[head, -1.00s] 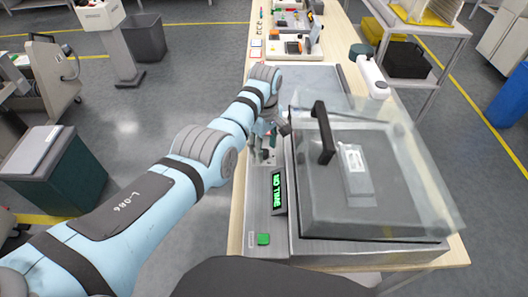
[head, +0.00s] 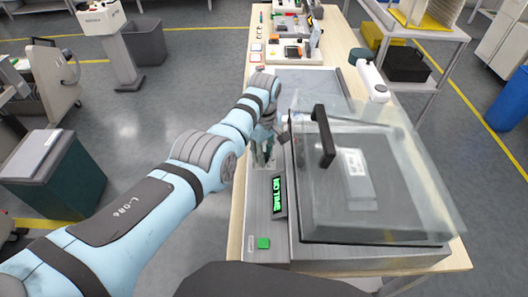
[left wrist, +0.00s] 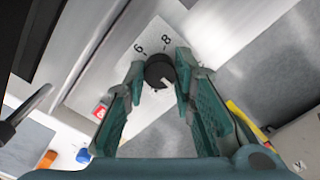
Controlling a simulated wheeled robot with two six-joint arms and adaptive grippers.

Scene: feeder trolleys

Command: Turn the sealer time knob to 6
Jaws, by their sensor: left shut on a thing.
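The sealer (head: 266,223) is a grey machine on the bench with a clear lid and a green-lit display (head: 279,195) on its left strip. Its black round time knob (left wrist: 158,70) shows in the left wrist view, on a pale dial plate with the marks 6 and 8 visible. A small light mark sits on the knob's lower side in that view; I cannot tell exactly which number it points to. My left gripper (head: 264,150) is shut on the knob, with one fingertip on each side, also in the left wrist view (left wrist: 160,66). Other dial numbers are hidden.
The clear lid (head: 372,170) with its black handle (head: 324,136) stands just right of my left gripper. A green button (head: 263,242) is at the sealer's near end.

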